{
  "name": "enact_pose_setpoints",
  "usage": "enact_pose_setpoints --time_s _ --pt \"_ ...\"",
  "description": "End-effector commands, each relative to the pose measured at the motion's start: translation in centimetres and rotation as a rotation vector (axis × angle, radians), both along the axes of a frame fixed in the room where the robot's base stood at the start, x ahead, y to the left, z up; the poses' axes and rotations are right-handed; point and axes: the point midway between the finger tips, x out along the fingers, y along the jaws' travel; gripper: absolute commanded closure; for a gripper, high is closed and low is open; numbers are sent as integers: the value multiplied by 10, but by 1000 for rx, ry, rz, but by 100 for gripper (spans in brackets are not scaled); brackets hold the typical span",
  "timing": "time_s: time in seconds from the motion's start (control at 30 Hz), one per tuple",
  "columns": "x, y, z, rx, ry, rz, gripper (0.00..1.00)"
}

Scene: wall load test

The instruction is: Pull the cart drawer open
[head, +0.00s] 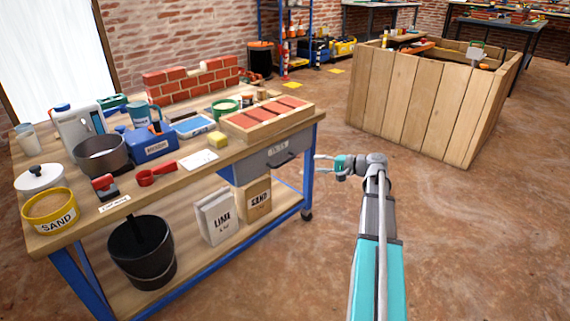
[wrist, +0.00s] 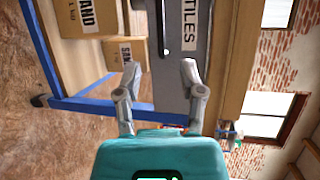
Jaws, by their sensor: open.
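The cart (head: 170,197) is a wooden-topped bench with blue legs. Its grey drawer (head: 257,165), marked TILES, sits under the right end of the top and looks shut, its front about flush. A dark bar handle (head: 283,160) is on the drawer front. My gripper (head: 318,164) is open and empty, to the right of the handle and apart from it. In the wrist view, which is turned sideways, the drawer (wrist: 200,12) lies ahead. The handle (wrist: 162,30) lies beyond and between the open fingertips (wrist: 160,68).
The cart top carries a tile tray (head: 268,121), a blue box (head: 150,146), a pot (head: 101,156) and other items. Bags (head: 216,217) and a black bucket (head: 140,252) stand on the lower shelf. A wooden crate (head: 425,105) stands at right. Floor before the cart is clear.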

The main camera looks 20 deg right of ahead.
Motion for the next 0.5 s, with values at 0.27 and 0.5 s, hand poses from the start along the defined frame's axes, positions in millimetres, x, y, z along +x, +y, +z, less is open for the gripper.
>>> enact_pose_setpoints --time_s 0.27,0.5 --pt "21 19 -7 0 -1 2 49" --pt "47 43 -14 0 -1 2 49"
